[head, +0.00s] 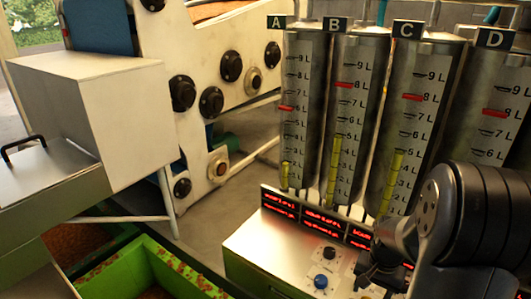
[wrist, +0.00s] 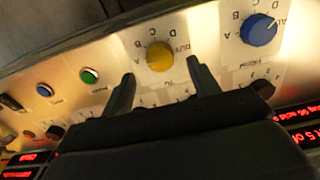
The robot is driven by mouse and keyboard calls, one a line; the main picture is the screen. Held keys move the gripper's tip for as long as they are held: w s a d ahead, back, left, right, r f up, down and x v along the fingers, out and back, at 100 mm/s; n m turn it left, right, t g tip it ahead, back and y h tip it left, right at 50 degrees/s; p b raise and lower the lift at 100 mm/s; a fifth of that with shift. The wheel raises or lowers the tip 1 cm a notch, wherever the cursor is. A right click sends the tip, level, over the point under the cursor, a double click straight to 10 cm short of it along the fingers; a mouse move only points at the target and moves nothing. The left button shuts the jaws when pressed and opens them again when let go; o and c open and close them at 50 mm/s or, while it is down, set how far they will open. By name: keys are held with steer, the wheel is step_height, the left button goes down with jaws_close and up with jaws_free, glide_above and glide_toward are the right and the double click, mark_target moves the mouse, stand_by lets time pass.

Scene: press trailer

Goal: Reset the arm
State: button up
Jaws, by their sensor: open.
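My gripper (wrist: 160,70) is open over the control panel (wrist: 205,45) in the wrist view. A yellow knob (wrist: 160,56) shows between and just beyond the two fingertips; I cannot tell whether they touch it. Nothing is seen held. In the head view, my dark arm (head: 470,215) reaches in from the lower right, with the gripper (head: 378,272) low over the panel's right part. The arm hides that part of the panel and the lower part of tank D (head: 500,95).
A blue knob (wrist: 258,29), a green button (wrist: 89,76) and a blue button (wrist: 45,90) are near the gripper. Tanks A (head: 300,130), B (head: 352,120) and C (head: 412,120) stand behind the panel and its red displays (head: 325,221). A green bin (head: 128,250) is at lower left.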

step_height(320, 180, up, 7)
steer(key=shift+f, duration=0.15)
steer(key=shift+a, duration=0.1)
stand_by(0.4)
